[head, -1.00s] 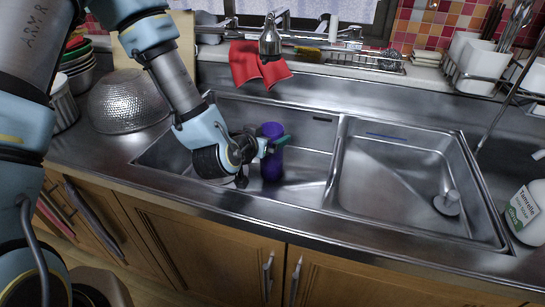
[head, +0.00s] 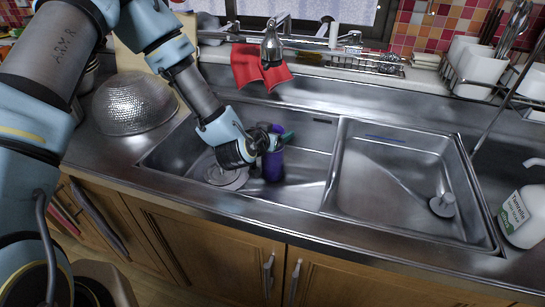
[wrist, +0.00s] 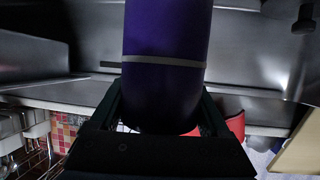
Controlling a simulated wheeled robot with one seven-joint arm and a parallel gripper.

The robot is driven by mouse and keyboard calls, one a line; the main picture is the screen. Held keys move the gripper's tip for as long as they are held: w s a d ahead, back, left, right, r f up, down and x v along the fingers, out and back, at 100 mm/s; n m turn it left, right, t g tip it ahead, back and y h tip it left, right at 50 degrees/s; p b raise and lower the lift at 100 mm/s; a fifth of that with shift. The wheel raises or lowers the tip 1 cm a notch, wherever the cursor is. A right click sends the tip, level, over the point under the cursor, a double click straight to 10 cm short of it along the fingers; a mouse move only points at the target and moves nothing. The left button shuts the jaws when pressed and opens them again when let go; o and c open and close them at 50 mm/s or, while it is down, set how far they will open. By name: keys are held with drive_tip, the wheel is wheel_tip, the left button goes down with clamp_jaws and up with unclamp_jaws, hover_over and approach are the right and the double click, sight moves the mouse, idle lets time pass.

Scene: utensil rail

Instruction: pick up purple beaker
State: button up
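The purple beaker (head: 272,165) stands upright in the left basin of the sink, with its lower part against the basin floor. My gripper (head: 279,142) is at its upper part, with a green finger showing at its right side. In the wrist view, the purple beaker (wrist: 165,90) with a pale band fills the space between the two dark fingers of my gripper (wrist: 163,100). The fingers lie close along both its sides. Whether they press on it I cannot tell.
The sink divider (head: 331,165) stands right of the beaker. A faucet (head: 271,45) and a red cloth (head: 259,68) are behind. A hammered metal bowl (head: 133,104) sits left of the sink, and a white soap bottle (head: 522,216) sits far right. The right basin holds only a drain piece (head: 442,204).

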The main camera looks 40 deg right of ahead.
clamp_jaws()
idle(0.4)
